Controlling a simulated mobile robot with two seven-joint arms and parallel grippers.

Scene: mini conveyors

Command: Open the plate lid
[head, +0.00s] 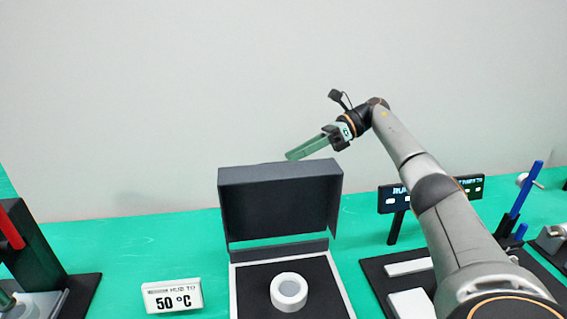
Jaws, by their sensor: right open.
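The plate lid (280,200) is a dark grey panel with side flaps. It stands raised, roughly upright, at the back of a white-edged plate (236,292) with a dark top. A white ring-shaped piece (289,291) sits on the plate. My right gripper (306,150) is above the lid's top edge, near its right part, with green fingers pointing left and down. It is open and I see nothing held in it. Whether it touches the lid I cannot tell. My left gripper is not in view.
A white sign reading 50 °C (172,296) stands left of the plate. A dark device with a red part (12,232) is at the far left. Right are a dark display (395,199), white blocks (408,267) and a blue upright part (526,190). Green table (130,243) is clear behind the sign.

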